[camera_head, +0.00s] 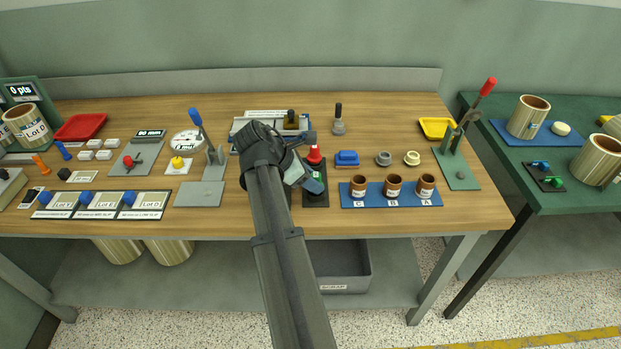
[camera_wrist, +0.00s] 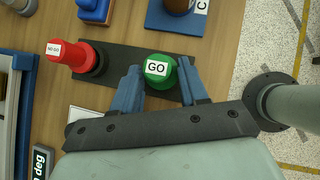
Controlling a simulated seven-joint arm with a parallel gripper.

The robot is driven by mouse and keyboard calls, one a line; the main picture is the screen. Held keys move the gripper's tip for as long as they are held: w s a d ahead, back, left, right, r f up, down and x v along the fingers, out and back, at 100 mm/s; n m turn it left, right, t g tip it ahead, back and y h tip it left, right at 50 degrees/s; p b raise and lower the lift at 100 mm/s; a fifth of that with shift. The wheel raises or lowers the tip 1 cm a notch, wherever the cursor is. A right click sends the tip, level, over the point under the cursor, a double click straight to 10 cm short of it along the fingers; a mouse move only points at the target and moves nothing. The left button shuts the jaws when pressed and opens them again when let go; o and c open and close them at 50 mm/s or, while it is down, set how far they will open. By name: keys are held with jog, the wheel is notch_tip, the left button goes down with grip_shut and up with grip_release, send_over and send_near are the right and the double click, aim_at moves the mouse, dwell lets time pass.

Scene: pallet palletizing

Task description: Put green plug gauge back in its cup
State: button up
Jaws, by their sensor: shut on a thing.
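The green plug gauge (camera_wrist: 157,74), labelled GO on top, is between the two blue fingers of my gripper (camera_wrist: 159,66) in the wrist view. My gripper is shut on it. In the head view my gripper (camera_head: 314,182) is over the front end of the black gauge stand (camera_head: 321,169), and the arm and fingers largely hide the green gauge. The red NO GO gauge (camera_wrist: 69,55) stands in a dark cup at the other end of the stand (camera_wrist: 119,62); it also shows in the head view (camera_head: 314,155). The green gauge's cup is hidden, so I cannot tell whether the gauge is seated.
A blue rack (camera_head: 411,199) with brown cups lies right of the stand. A blue block (camera_head: 346,158) and small grey and cream parts are behind it. A grey toggle-clamp plate (camera_head: 199,194) stands left of my arm. The table's front edge is close to the stand.

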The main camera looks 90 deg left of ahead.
jog(key=o, duration=1.1)
jog(key=v, duration=1.3)
jog(key=shift+s+d+r, duration=0.1)
jog(key=shift+s+r, duration=0.1)
jog(key=shift+r, duration=0.1)
